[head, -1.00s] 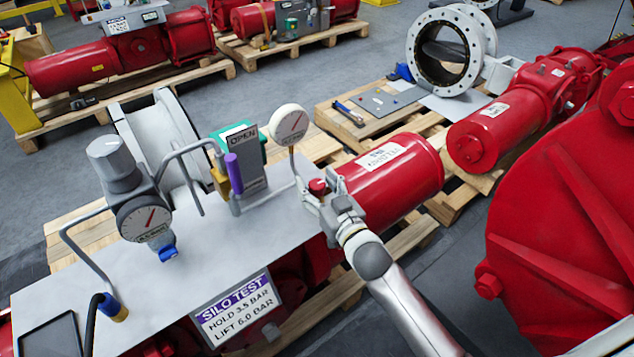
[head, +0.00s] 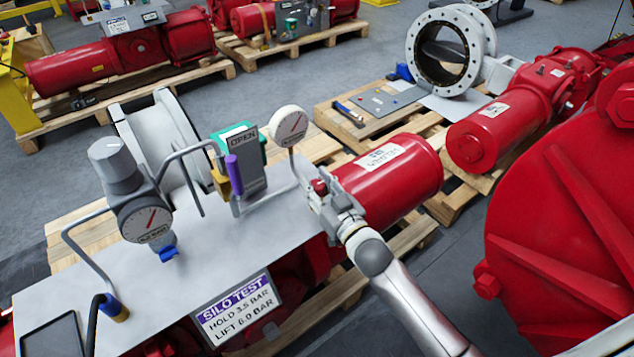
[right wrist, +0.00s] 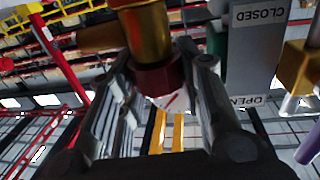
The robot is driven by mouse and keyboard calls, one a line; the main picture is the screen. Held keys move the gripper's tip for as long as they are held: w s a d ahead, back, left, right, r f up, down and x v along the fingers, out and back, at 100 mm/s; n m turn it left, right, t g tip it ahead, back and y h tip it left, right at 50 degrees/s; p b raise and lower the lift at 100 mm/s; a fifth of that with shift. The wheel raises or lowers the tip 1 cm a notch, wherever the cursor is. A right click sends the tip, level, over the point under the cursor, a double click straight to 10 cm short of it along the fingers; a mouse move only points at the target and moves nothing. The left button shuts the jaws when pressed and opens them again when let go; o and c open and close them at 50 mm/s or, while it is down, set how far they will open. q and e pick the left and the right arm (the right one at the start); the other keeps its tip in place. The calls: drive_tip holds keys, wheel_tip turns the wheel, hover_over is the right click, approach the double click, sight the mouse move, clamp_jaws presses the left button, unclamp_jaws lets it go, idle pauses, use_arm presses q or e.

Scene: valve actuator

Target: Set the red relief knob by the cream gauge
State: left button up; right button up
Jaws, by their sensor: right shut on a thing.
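The red relief knob (head: 319,187) sits at the right end of the grey panel, below and to the right of the cream gauge (head: 289,124). My right gripper (head: 322,195) is at the knob and partly hides it. In the right wrist view the dark red knob (right wrist: 160,78) lies between the two fingers of my right gripper (right wrist: 168,85), which is shut on it. A brass body (right wrist: 148,35) adjoins the knob there. The cream gauge has a red needle; its scale is too small to read. My left gripper is not in view.
A sign (head: 237,308) reads "SILO TEST, HOLD 3.5 BAR, LIFT 6.0 BAR". A second gauge (head: 144,218) under a grey regulator stands at left. An OPEN indicator (head: 240,165) and bent pipes stand mid-panel. A red cylinder (head: 395,180) lies just behind my right gripper.

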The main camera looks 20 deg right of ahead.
drive_tip(key=shift+r+n+y+p, duration=0.15)
drive_tip(key=shift+n+y+p, duration=0.35)
drive_tip(key=shift+n+y, duration=0.15)
drive_tip(key=shift+n+g+y+p, duration=0.3)
drive_tip(key=shift+n+g+y, duration=0.2)
drive_tip(key=shift+y, duration=0.45)
drive_tip(key=o, duration=1)
drive_tip(key=shift+o, duration=0.2)
drive_tip(key=shift+s, duration=0.1)
drive_tip(key=v, duration=1.2)
drive_tip(key=shift+d, duration=0.1)
